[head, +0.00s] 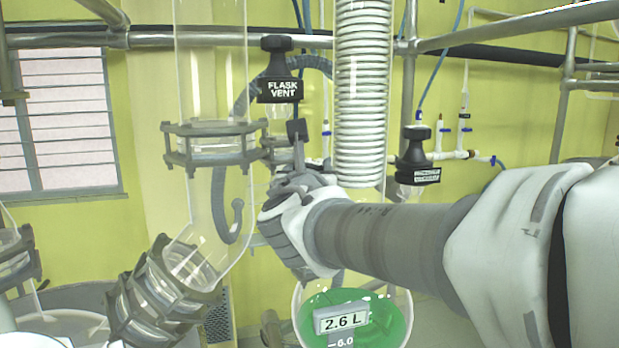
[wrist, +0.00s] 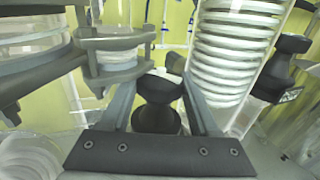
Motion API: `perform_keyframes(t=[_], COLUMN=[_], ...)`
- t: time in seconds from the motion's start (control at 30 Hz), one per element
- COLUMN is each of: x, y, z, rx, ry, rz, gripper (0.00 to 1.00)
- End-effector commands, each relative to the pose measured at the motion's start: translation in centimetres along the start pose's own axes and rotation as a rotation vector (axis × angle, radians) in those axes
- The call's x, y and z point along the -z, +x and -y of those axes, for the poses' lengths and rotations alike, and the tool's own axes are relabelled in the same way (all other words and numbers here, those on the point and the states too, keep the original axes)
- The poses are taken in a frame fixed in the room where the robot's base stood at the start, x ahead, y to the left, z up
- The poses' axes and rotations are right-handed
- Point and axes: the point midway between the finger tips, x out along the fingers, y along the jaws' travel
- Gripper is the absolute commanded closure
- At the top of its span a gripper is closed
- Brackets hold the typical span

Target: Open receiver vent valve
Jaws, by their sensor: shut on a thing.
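My gripper (head: 298,148) is raised in front of the glassware, between the flanged glass column and the white coil. In the wrist view my gripper (wrist: 157,92) is shut on a black valve knob (wrist: 158,120), one finger on each side. No label shows on this knob, so I cannot read whether it is the receiver vent valve. The receiver flask (head: 402,312) with green liquid stands below, partly hidden by my arm, with a 2.6 L display (head: 341,320).
A black valve labelled FLASK VENT (head: 282,90) sits above my gripper. Another black valve (head: 418,150), its label unreadable, is right of the coil (head: 362,100). The flanged column (head: 212,145) is close on the left. Metal rails (head: 160,40) cross behind.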

Motion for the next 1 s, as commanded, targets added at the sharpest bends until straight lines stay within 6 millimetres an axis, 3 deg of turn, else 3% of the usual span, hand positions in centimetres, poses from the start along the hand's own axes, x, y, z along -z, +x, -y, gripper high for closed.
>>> perform_keyframes(t=[1.0], x=[-0.11], y=[-0.1], z=[0.06], rx=[-0.357], ry=[0.0], rz=[0.004], gripper=[0.94])
